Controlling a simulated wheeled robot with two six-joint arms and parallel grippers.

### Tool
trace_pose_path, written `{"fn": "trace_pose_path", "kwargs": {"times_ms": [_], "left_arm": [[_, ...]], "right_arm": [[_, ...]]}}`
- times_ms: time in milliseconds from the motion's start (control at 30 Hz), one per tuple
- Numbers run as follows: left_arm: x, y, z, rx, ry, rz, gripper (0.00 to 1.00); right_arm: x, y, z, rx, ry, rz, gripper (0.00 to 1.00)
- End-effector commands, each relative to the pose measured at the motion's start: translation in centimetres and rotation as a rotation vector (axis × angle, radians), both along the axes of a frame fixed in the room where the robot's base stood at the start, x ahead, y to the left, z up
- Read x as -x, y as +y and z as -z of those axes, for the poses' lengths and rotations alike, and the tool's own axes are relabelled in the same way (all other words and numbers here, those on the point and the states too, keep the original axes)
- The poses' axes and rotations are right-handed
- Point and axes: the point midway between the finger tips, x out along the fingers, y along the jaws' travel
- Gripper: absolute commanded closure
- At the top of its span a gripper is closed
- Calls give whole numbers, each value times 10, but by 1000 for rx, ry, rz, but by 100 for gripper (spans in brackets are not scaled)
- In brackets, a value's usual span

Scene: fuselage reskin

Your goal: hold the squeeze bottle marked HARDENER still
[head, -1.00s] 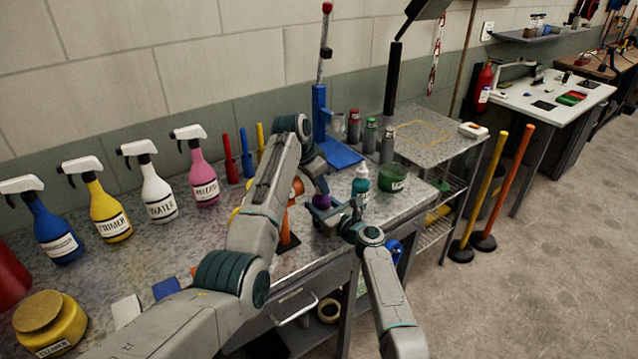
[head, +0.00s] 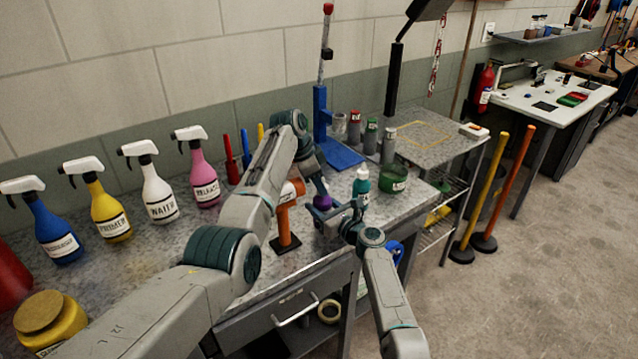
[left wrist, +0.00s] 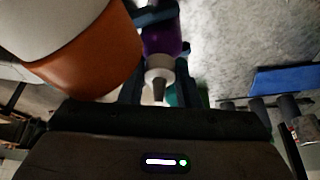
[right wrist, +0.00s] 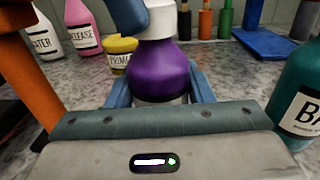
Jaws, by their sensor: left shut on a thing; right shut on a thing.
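A squeeze bottle with a purple body and white cap (right wrist: 160,75) stands between my grippers at the bench front; its label is mostly hidden, so I cannot read HARDENER. In the head view the purple bottle (head: 322,202) is small and partly covered. My right gripper (head: 338,214) is shut around its lower body, with blue fingers on both sides in the right wrist view. My left gripper (head: 313,178) is at its top. In the left wrist view the white cap and nozzle (left wrist: 160,68) lie between the left fingers, which are shut on it.
A teal bottle (head: 361,184) stands close to the right of the purple one. An orange stand with black base (head: 285,225) is close to its left. A green jar (head: 393,178) is behind right. Several spray bottles (head: 160,192) line the wall side.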

Motion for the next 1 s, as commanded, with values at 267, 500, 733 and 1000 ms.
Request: {"fn": "trace_pose_path", "kwargs": {"times_ms": [267,500,733,1000], "left_arm": [[0,0,0,0,-1,-2,48],[0,0,-1,0,-1,-2,48],[1,10,-24,1,-5,-4,48],[6,32,-77,-1,-4,-3,48]], "right_arm": [[0,0,0,-2,1,-1,80],[0,0,0,-1,1,0,80],[0,0,0,-1,1,0,80],[0,0,0,-1,1,0,80]]}}
